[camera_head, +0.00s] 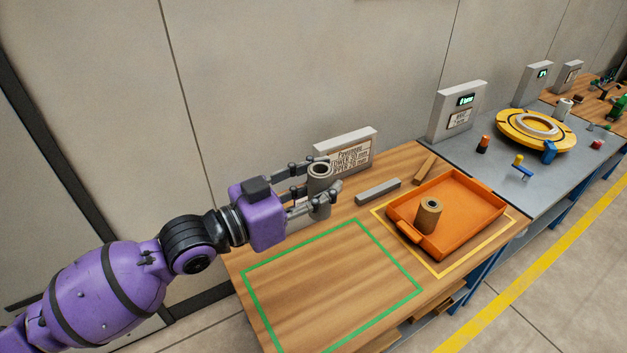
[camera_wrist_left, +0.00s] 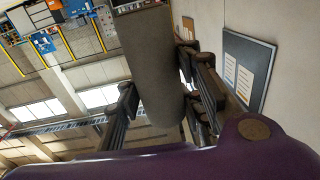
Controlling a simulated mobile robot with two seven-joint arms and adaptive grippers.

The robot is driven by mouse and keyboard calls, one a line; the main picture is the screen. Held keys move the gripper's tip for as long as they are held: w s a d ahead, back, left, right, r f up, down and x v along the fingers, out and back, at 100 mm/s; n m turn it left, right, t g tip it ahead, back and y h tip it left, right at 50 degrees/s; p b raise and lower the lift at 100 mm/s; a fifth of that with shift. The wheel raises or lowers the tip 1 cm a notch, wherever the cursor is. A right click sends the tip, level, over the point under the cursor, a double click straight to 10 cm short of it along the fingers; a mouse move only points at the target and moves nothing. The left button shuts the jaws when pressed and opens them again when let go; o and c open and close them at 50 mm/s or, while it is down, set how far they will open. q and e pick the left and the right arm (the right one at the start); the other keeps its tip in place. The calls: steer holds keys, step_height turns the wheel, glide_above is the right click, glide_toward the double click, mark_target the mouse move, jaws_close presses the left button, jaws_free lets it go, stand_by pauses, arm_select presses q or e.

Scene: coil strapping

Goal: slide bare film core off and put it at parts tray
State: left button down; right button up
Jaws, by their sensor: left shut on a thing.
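A grey hollow core (camera_head: 321,172) stands upright between the fingers of my left gripper (camera_head: 322,186), at the back left of the wooden table. My left gripper is shut on it from the left side. In the left wrist view the core (camera_wrist_left: 150,70) is a large grey-brown cylinder between the dark fingers. Whether its lower end touches anything is hard to tell. The orange parts tray (camera_head: 478,198) lies to the right, with a brown hollow core (camera_head: 428,217) standing upright in its left part. My right gripper is not in view.
A green outline (camera_head: 335,285) marks a clear area at the front left of the table. A yellow outline surrounds the tray. A grey bar (camera_head: 378,191), a wooden strip (camera_head: 425,167) and a sign (camera_head: 346,152) are at the back. A yellow turntable (camera_head: 520,133) stands farther right.

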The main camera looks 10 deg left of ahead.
mark_target(318, 191)
arm_select(q)
steer(key=shift+w+d+f+m+g+h, duration=0.4)
steer(key=shift+w+f+m+g+h, duration=0.1)
steer(key=shift+w+f+g, duration=0.1)
steer(key=shift+w+d+f+m+g+h, duration=0.3)
steer(key=shift+w+f+m+g, duration=0.1)
steer(key=shift+f+g, duration=0.15)
steer(key=shift+w+d+f+m+g+h, duration=0.15)
steer(key=shift+w+f+m+g+h, duration=0.2)
steer(key=shift+g, duration=0.2)
steer(key=shift+m, duration=0.25)
steer(key=shift+s+a+f+m+g+h, duration=0.1)
steer(key=shift+s+a+m+g+h, duration=0.15)
steer(key=shift+a+m+g, duration=0.65)
steer(key=shift+s+r+m+g+h, duration=0.1)
steer(key=shift+m+g+h, duration=0.35)
steer(key=shift+g, duration=1)
steer(key=shift+s+a+f+m+g+h, duration=0.1)
steer(key=shift+s+a+m+g+h, duration=0.25)
steer(key=shift+m+g, duration=0.6)
steer(key=shift+w+a+f+n, duration=0.1)
steer(key=shift+w+n, duration=0.1)
steer(key=shift+n, duration=0.1)
